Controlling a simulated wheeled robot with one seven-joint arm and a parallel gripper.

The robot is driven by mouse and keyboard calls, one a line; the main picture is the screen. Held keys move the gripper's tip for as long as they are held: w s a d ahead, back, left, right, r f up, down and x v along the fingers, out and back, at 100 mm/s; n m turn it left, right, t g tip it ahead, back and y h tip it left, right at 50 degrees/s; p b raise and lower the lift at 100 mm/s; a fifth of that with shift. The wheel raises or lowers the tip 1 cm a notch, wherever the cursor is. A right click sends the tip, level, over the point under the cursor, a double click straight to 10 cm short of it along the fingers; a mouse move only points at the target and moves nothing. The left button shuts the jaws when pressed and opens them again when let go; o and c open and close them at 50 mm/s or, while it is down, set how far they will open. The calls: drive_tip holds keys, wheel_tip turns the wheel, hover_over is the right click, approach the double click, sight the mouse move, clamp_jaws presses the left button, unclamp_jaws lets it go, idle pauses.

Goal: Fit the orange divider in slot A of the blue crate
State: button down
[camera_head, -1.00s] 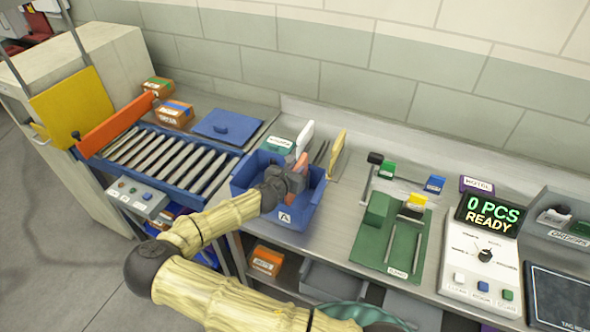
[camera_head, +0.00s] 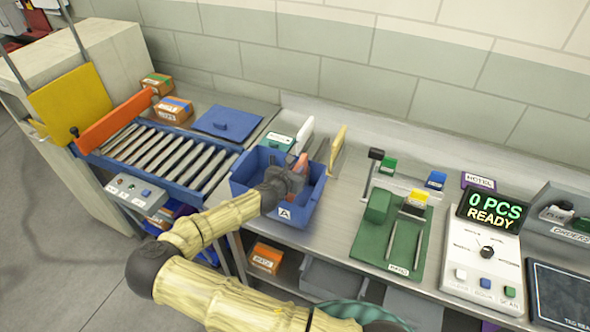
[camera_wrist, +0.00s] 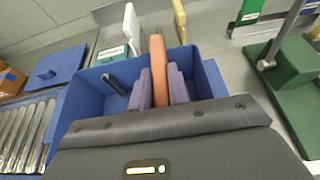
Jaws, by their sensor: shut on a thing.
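The orange divider (camera_wrist: 158,70) stands upright between the two fingers of my gripper (camera_wrist: 160,88), which is shut on it. In the head view the gripper (camera_head: 287,180) is inside the blue crate (camera_head: 305,215), and part of the divider (camera_head: 300,163) shows beyond it. The crate (camera_wrist: 75,112) has a white label "A" (camera_head: 284,213) on its front wall. The divider's lower edge is hidden by my gripper and wrist, so I cannot tell whether it sits in a slot. A dark strip (camera_wrist: 113,84) shows inside the crate at the left.
A white panel (camera_head: 306,134) and a yellow panel (camera_head: 337,148) stand behind the crate. The roller conveyor (camera_head: 165,155) is to the left. A green fixture (camera_head: 392,235) and the counter display unit (camera_head: 487,245) are to the right. Bare bench lies between crate and fixture.

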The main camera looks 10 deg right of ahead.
drive_tip(key=shift+f+b, duration=1.55)
drive_tip(key=shift+f, duration=0.75)
drive_tip(key=c, duration=1.3)
unclamp_jaws()
drive_tip(key=shift+s, duration=0.1)
drive_tip(key=shift+o, duration=0.2)
drive_tip(key=shift+s+a+f, duration=0.1)
drive_tip(key=b+v, duration=0.3)
drive_tip(key=v, duration=1.4)
drive_tip(key=shift+b, duration=0.4)
drive_tip(key=shift+a, duration=0.1)
drive_tip(key=shift+s, duration=0.1)
